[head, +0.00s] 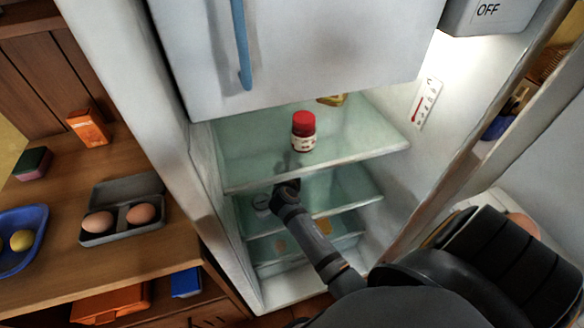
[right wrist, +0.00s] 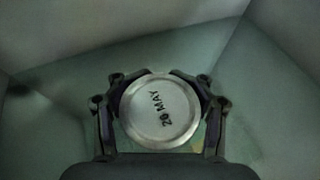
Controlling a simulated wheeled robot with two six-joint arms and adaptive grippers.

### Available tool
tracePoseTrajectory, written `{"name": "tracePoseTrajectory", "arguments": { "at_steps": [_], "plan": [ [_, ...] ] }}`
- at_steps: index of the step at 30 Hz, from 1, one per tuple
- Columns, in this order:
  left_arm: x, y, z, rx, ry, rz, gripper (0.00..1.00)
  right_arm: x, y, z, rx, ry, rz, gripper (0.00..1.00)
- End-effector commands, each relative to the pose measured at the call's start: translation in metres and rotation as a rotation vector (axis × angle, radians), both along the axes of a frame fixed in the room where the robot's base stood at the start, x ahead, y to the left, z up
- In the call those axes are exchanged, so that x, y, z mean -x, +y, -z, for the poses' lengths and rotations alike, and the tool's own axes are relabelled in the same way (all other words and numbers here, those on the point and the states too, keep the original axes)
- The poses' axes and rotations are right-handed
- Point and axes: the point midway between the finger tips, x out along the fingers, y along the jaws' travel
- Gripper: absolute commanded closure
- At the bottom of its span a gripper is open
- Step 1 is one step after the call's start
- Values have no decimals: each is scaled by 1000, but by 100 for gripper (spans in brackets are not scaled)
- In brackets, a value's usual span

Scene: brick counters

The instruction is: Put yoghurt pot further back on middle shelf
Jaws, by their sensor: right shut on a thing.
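The yoghurt pot (right wrist: 160,112) shows in the right wrist view as a round pale lid marked "20 MAY". My right gripper (right wrist: 161,88) is shut on it, with a finger on each side. The pot is not clearly visible there. The middle shelf (head: 345,192) is a glass plate below the top one. A small pale round thing (head: 262,203) is left of my gripper; I cannot tell what it is. My left gripper is not in view.
A red-capped jar (head: 304,132) stands on the top shelf (head: 362,140), with a yellow thing (head: 332,99) behind it. The fridge side walls are close on both sides. A counter with an egg box (head: 122,188) is at left.

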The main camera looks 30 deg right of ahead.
Motion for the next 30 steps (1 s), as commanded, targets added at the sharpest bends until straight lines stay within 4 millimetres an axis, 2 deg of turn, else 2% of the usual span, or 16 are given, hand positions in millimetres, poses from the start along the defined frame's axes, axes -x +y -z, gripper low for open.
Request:
{"name": "tracePoseTrajectory", "arguments": {
  "at_steps": [6,7,14,24,30],
  "plan": [
    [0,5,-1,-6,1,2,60,0,0,2,1,-1,0,92],
    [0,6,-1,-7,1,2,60,0,0,2,1,-1,0,47],
    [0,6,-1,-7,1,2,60,0,0,2,1,-1,0,17],
    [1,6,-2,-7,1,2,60,0,0,-2,0,-2,-1,17],
    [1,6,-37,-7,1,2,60,25,19,-22,-3,2,-1,17]
  ]
}}
